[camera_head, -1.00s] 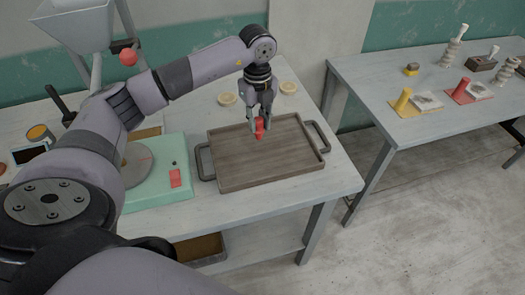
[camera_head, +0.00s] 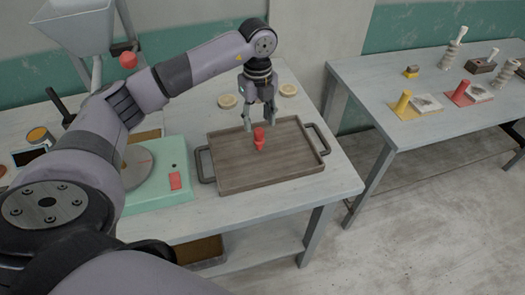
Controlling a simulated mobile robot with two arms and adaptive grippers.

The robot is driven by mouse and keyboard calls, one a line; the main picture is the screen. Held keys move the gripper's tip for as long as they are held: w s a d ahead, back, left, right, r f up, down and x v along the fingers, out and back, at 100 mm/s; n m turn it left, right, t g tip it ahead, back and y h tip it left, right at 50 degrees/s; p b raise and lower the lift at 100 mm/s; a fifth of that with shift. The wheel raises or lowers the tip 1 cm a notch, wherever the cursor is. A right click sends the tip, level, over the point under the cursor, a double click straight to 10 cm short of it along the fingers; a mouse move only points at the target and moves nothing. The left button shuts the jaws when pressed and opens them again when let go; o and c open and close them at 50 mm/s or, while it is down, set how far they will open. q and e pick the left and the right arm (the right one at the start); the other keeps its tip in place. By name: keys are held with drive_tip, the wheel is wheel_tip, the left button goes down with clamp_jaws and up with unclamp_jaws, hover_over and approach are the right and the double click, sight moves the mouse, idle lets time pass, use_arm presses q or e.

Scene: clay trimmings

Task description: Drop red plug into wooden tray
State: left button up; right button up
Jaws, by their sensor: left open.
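The red plug (camera_head: 259,138) is in the wooden tray (camera_head: 228,181), near the middle of its floor towards the back. The tray has dark handles at its left and right ends and lies on the pale table. My left gripper (camera_head: 259,125) is open around or just above the plug, with its fingers apart. A gap shows between the fingers and the plug. The right gripper is not in view.
A mint-green scale (camera_head: 180,193) with a red button stands left of the tray.

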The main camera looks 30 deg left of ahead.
use_arm(q)
wheel_tip(320, 180, up, 10)
idle(0.3)
idle(0.4)
